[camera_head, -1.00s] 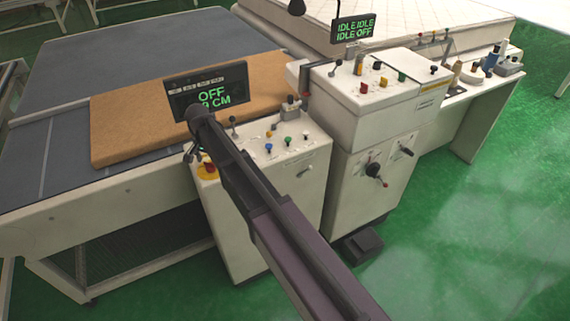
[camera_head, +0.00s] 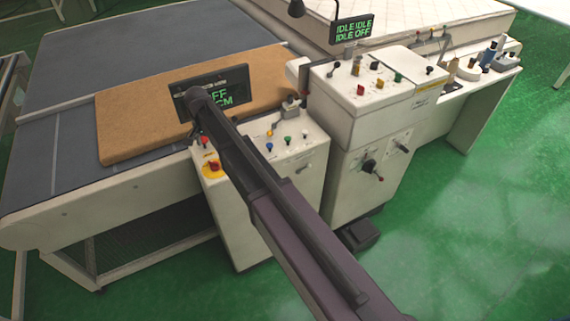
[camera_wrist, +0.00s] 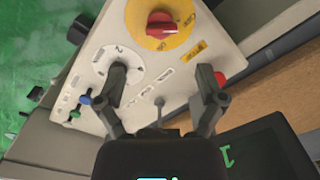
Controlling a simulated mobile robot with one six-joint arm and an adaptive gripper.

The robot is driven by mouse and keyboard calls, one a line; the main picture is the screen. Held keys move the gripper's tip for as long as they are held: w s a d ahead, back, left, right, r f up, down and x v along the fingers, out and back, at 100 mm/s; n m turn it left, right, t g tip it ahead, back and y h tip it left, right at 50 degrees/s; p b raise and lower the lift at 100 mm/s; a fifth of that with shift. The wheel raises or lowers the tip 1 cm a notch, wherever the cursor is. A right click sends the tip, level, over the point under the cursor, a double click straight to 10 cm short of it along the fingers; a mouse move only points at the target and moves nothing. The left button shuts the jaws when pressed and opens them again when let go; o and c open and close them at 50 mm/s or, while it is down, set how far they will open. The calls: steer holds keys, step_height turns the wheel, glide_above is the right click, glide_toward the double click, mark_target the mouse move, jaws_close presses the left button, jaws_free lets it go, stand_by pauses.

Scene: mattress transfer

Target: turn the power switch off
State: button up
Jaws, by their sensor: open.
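The power switch looks to be a red rotary knob (camera_wrist: 160,24) on a round yellow plate, with lettering around it, at the top of the wrist view. In the head view the red knob (camera_head: 214,166) sits on the front left corner of the white control box (camera_head: 238,215). My gripper (camera_wrist: 162,80) is open and empty above the panel, its two fingers spread and both apart from the knob. The knob lies ahead of the fingertips, roughly centred between them.
A dark display (camera_head: 236,83) with green text stands behind the control box, partly covered by my arm. A red button (camera_wrist: 219,79) is beside the right finger. Blue and green levers (camera_wrist: 80,106) are at left. A brown mattress slab (camera_head: 140,117) lies behind.

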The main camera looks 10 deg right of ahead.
steer(key=shift+r+p, duration=1.7)
steer(key=shift+r, duration=0.3)
steer(key=s+d+f+n+b, duration=0.2)
steer(key=s+d, duration=0.6)
steer(key=d, duration=0.3)
steer(key=s+d+f+n+b, duration=0.2)
steer(key=s+d, duration=0.6)
steer(key=d, duration=0.4)
steer(key=shift+d, duration=0.3)
steer(key=s+d+f+n+b, duration=0.1)
steer(key=s+d, duration=0.3)
steer(key=s, duration=0.2)
steer(key=shift+d+f, duration=0.15)
steer(key=shift+d, duration=0.25)
steer(key=shift+s, duration=0.1)
